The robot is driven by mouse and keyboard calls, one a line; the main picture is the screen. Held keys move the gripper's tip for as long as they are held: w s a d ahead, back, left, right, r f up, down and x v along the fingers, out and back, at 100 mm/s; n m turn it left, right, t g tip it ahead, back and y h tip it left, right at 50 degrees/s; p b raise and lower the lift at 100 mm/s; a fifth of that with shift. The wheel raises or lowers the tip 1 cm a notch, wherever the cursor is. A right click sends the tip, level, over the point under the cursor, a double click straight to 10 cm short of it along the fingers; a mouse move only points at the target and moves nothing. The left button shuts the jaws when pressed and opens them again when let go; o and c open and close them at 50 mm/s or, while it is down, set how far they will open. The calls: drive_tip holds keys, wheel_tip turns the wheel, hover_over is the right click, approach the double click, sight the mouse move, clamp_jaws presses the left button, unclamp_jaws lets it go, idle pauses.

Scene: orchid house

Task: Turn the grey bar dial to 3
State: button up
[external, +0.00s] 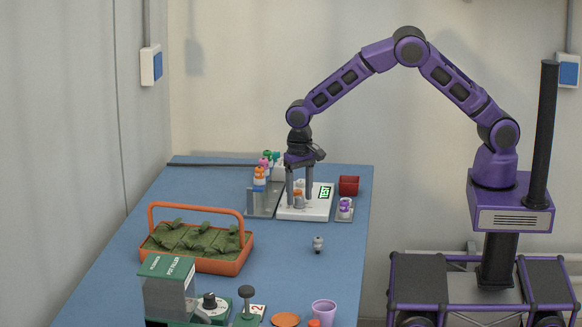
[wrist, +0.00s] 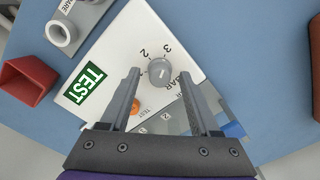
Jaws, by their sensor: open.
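The grey bar dial (wrist: 159,72) is a round grey knob on the white sloped face of the tester box (wrist: 128,35). Numbers 2 and 3 show beside it in the wrist view, 3 on the far right side; I cannot tell surely which number its pale mark points at. My gripper (wrist: 160,76) is open and points down, its two fingers on either side of the dial in the picture. In the external view my gripper (external: 299,204) is low over the tester box (external: 290,214). I cannot tell whether the fingers touch the dial.
The box has a green TEST display (wrist: 85,84) and an orange button (wrist: 134,107). A red container (external: 348,186) and a small holder (external: 345,210) stand right of it; a rack with coloured bottles (external: 261,182) stands left. An orange basket (external: 236,264) is nearer the front.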

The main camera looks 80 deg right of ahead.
sight(301, 197)
wheel_tip(301, 197, up, 17)
drive_tip(key=p, duration=0.1)
drive_tip(key=shift+r, duration=0.2)
idle(0.4)
wheel_tip(301, 197, down, 18)
drive_tip(key=n+b, duration=0.4)
drive_tip(key=b, duration=0.1)
drive_tip(key=n+b, duration=0.2)
drive_tip(key=b, duration=0.1)
drive_tip(key=shift+s+r, duration=0.1)
drive_tip(key=shift+r, duration=0.15)
clamp_jaws()
